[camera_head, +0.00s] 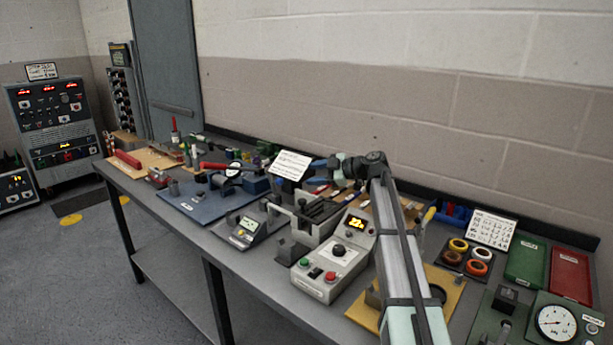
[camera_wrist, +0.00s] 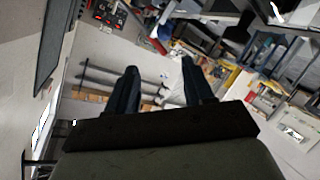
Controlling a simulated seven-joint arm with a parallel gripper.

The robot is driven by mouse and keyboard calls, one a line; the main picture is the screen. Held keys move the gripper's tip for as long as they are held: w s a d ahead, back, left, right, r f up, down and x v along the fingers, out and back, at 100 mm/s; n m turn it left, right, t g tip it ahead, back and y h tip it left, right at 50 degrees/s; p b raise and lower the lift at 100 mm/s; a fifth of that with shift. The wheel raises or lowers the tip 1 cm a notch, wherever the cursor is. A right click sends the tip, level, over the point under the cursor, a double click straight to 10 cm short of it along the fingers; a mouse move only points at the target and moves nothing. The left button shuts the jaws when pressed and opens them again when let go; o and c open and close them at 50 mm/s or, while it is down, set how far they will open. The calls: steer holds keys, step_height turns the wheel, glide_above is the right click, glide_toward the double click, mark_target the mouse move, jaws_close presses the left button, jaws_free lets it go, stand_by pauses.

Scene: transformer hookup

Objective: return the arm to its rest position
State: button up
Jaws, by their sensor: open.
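My arm reaches from the bottom right of the head view over the workbench (camera_head: 172,276), its elbow bent near the wall. My gripper (camera_head: 318,172) is a small dark shape at the far end of the arm, above the bench near a white sign card. In the wrist view my gripper (camera_wrist: 162,80) shows two dark fingers spread apart, with nothing between them. The wrist view looks out tilted across the room, with no bench item close to the fingertips. No marker of a rest position shows.
Below the arm stand a grey device with a yellow display (camera_head: 334,255) and a blue board (camera_head: 212,198). Green (camera_head: 526,262) and red (camera_head: 570,275) trays and a round gauge (camera_head: 556,323) are at right. The wall runs close behind the bench; floor is open in front.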

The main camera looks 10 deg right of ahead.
steer(key=shift+s+d, duration=0.15)
steer(key=shift+d, duration=0.05)
